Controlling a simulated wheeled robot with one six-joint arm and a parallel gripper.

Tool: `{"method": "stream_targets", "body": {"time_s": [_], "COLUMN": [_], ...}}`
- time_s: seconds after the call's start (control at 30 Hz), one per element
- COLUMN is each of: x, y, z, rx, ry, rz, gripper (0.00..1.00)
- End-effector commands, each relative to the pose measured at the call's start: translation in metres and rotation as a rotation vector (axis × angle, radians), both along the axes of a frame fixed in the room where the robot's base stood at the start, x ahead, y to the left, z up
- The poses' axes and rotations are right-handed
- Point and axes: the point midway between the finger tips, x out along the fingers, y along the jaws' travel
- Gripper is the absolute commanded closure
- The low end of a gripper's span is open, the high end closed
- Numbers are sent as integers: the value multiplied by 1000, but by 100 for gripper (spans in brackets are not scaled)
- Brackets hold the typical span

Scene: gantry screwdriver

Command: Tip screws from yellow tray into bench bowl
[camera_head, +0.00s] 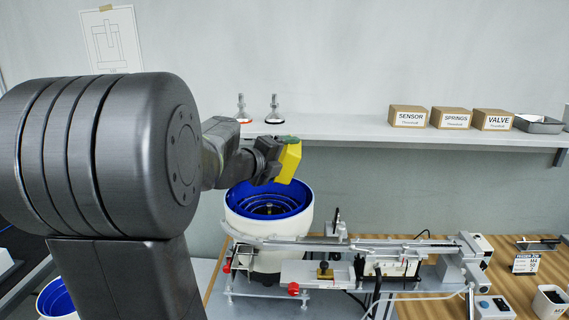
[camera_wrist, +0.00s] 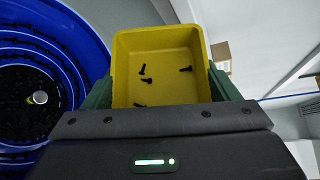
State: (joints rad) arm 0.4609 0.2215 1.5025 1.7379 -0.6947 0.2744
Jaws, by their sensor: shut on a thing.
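The yellow tray (camera_head: 289,160) is in my gripper (camera_head: 272,160), held tilted above the right rim of the bench bowl in the head view. In the wrist view the tray (camera_wrist: 190,45) sits between the two green fingers of my gripper (camera_wrist: 160,92). Several dark screws (camera_wrist: 148,80) lie on its floor. The bench bowl (camera_head: 268,222) is white outside with a blue stepped inside. In the wrist view its blue inside (camera_wrist: 85,35) shows to the left of the tray, with dark bits on its steps that look like screws.
A metal feeder track (camera_head: 390,244) runs right from the bowl across the wooden bench (camera_head: 420,308). A shelf (camera_head: 345,130) behind carries labelled boxes (camera_head: 451,118) and two small stands. A second blue bowl (camera_head: 57,300) shows at lower left. A white bin (camera_head: 549,303) stands at lower right.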

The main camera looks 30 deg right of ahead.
Motion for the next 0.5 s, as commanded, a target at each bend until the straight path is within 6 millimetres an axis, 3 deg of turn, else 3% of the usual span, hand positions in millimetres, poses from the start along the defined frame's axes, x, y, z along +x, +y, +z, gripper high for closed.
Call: {"method": "stream_targets", "body": {"time_s": [0.5], "x": [2], "y": [3], "z": [0], "rx": [-72], "ry": [41], "rz": [0], "gripper": [46]}}
